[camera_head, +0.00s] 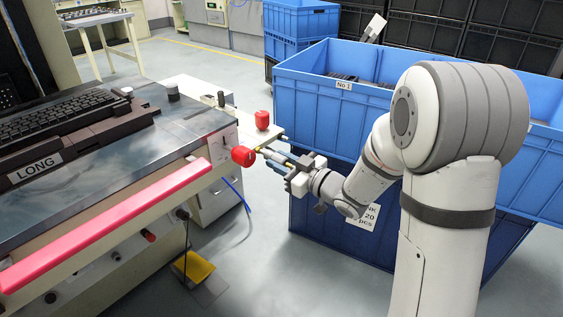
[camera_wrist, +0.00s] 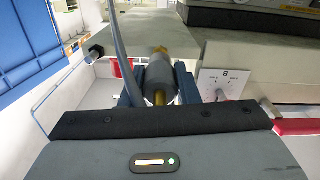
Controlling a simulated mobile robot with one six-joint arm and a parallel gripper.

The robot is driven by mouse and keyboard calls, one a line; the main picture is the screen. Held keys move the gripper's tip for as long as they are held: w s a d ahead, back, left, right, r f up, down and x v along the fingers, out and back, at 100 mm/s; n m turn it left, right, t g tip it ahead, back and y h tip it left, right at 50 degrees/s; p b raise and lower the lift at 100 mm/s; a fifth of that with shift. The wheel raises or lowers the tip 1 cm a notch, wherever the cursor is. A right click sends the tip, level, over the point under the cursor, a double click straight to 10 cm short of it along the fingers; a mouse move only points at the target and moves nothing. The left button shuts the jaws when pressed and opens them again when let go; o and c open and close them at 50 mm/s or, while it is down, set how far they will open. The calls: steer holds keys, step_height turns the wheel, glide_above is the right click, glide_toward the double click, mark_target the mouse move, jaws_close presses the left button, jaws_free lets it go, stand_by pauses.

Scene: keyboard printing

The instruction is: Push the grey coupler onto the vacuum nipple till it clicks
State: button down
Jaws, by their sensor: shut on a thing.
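My gripper (camera_head: 284,160) is at the right end of the machine's front edge. Its two dark fingers are shut on the grey coupler (camera_wrist: 161,82), a short grey cylinder, in the wrist view. A brass piece (camera_wrist: 160,52) shows at the coupler's far end, in line with it; I take it for the vacuum nipple, but cannot tell whether it is inside the coupler. Another brass part (camera_wrist: 159,98) shows at the near end. In the head view the coupler (camera_head: 276,155) points left towards the machine, close to a red knob (camera_head: 243,156).
A grey hose (camera_wrist: 117,45) hangs just left of the coupler in the wrist view. A white panel with a dial (camera_wrist: 221,86) is to its right. Blue crates (camera_head: 310,105) stand behind my arm. A pink-red bar (camera_head: 110,225) runs along the machine's front. A blue tube (camera_head: 238,195) hangs below.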

steer(key=shift+w+a, duration=0.1)
steer(key=shift+x, duration=0.9)
steer(key=c, duration=1)
jaws_free()
steer(key=v, duration=0.6)
steer(key=shift+p+v, duration=0.75)
steer(key=shift+v, duration=3.1)
